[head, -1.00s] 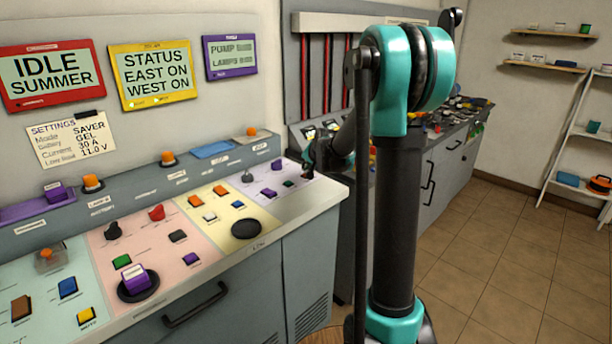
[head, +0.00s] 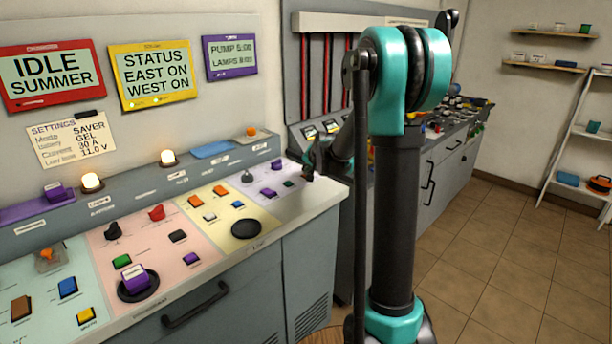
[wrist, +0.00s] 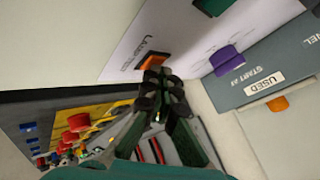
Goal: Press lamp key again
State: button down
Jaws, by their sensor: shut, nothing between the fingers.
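In the wrist view an orange key (wrist: 152,62) sits on a pale panel beside printed lettering that seems to begin with "LAMP". My gripper (wrist: 158,76) is shut and empty, its fingertips right at the near edge of this key. I cannot tell whether they touch it. In the head view my gripper (head: 309,173) is over the far right end of the sloped console, and the orange key is not visible there. The purple-framed screen (head: 231,57) on the wall reads PUMP 5:00 and LAMPS with a time. Two lamps on the ledge, the left (head: 92,182) and the right (head: 168,157), glow.
The console (head: 262,246) carries several other keys and knobs close by. A purple knob (wrist: 227,61) and an orange knob (wrist: 278,103) show in the wrist view. A second bench (head: 452,150) stands beyond my arm. The tiled floor (head: 490,250) is clear.

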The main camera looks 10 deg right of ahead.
jog(key=shift+r, duration=0.85)
jog(key=shift+r, duration=2.5)
jog(key=shift+s, duration=0.1)
jog(key=s+f+n, duration=0.1)
jog(key=s, duration=0.4)
jog(key=s+d+f+n, duration=0.1)
jog(key=s+f, duration=0.1)
jog(key=s, duration=0.3)
jog(key=s+d+f+n+g+h, duration=0.1)
jog(key=s, duration=0.5)
jog(key=shift+f+n, duration=0.3)
jog(key=s+f+n+g, duration=0.1)
jog(key=s+f, duration=0.3)
jog(key=s, duration=0.4)
jog(key=s+d+f+n+g, duration=0.1)
jog(key=s+f, duration=0.3)
jog(key=s, duration=0.4)
jog(key=s+d+f+n+g+h, duration=0.1)
jog(key=s+f, duration=0.3)
jog(key=s, duration=0.4)
jog(key=shift+s+f+g, duration=0.25)
jog(key=shift+s+g, duration=0.05)
jog(key=shift+g, duration=0.1)
